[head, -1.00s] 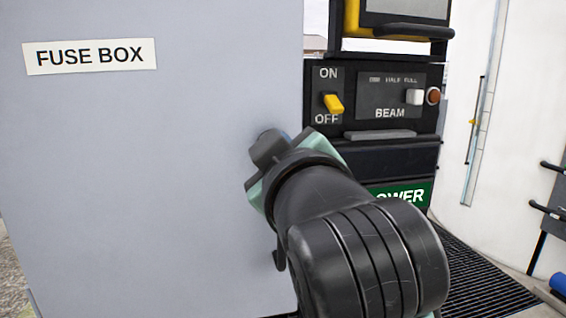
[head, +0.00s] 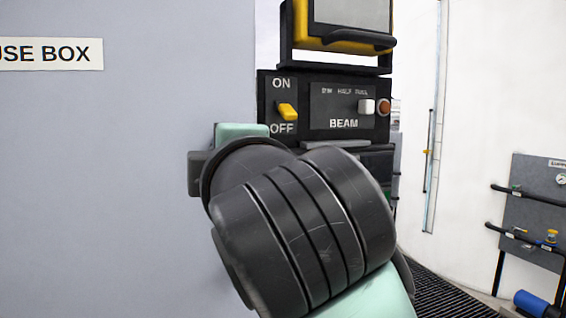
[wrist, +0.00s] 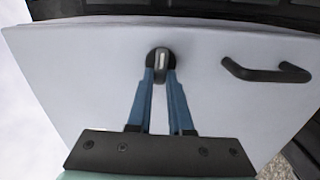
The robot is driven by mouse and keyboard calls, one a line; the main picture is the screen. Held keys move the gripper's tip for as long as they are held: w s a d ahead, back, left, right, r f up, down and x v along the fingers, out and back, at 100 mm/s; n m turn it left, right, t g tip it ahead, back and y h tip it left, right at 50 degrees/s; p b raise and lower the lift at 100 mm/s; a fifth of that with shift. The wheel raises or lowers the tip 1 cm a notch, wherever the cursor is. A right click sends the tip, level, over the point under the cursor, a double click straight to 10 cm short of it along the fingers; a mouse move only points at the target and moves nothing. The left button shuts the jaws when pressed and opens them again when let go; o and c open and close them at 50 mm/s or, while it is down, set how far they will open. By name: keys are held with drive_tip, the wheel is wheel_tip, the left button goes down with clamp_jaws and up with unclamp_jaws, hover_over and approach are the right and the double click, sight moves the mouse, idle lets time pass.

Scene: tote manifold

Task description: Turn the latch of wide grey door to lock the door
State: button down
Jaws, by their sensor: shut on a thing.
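The wide grey door (head: 110,170) bears a FUSE BOX label and fills the left of the head view; it also shows in the wrist view (wrist: 90,75). Its latch (wrist: 161,56) is a dark round knob with a pale grey grip bar, near one edge of the door. My gripper (wrist: 161,74) has its two blue fingers closed on either side of the grip bar and is shut on it. In the wrist view the bar points roughly along the fingers. In the head view my wrist hides the latch and the fingertips.
A black door handle (wrist: 265,72) sits on the door to the right of the latch in the wrist view. Right of the door in the head view is a black switch panel (head: 325,107) with a yellow switch (head: 287,110). A grey pipe board (head: 540,215) stands far right.

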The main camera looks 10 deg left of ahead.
drive_tip(key=shift+n, duration=0.4)
drive_tip(key=c, duration=0.8)
unclamp_jaws()
drive_tip(key=shift+a, duration=0.1)
drive_tip(key=shift+f, duration=0.1)
